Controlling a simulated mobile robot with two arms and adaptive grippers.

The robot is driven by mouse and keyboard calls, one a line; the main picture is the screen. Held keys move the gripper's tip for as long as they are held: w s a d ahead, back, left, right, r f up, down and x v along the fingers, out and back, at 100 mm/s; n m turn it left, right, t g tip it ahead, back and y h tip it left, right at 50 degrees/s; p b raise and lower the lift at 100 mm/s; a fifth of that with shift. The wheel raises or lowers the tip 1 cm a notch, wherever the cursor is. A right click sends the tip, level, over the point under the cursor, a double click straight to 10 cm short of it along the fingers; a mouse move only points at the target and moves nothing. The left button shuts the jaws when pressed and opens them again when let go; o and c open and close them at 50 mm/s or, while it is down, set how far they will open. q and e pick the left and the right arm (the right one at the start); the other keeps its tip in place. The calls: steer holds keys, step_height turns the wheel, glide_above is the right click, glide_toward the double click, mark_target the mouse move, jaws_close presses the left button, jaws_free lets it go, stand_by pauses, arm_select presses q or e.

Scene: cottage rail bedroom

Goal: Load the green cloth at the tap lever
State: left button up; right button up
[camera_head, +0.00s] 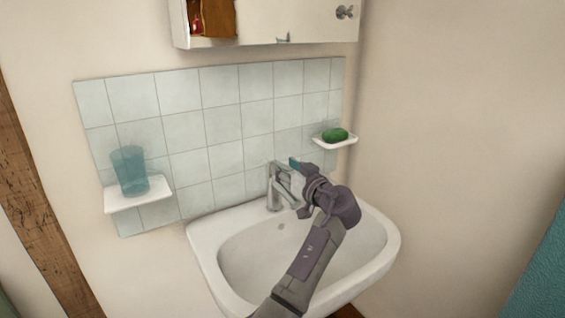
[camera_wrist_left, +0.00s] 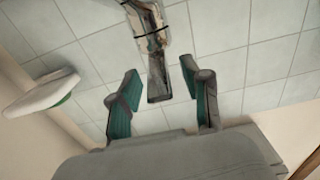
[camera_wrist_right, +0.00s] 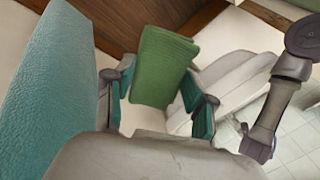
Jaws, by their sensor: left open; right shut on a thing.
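The chrome tap (camera_head: 273,190) stands at the back of the white washbasin (camera_head: 213,232). My left gripper (camera_head: 290,178) is at the tap in the head view. In the left wrist view the tap lever (camera_wrist_left: 158,84) lies between the spread fingers of my left gripper (camera_wrist_left: 161,80), with a gap on both sides. The green cloth (camera_wrist_right: 160,65) is a folded, upright piece in the right wrist view. My right gripper (camera_wrist_right: 157,85) is shut on its lower part. The right gripper and the cloth are outside the head view.
A blue-green tumbler (camera_head: 130,171) stands on a white shelf (camera_head: 139,197) left of the basin. A green soap (camera_head: 335,135) lies on a soap dish (camera_head: 333,144) at the right. A cabinet (camera_head: 275,24) hangs above. A teal surface (camera_wrist_right: 60,80) is close beside my right gripper.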

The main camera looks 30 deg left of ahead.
arm_select(q)
steer(key=shift+x, duration=0.8)
jaws_close()
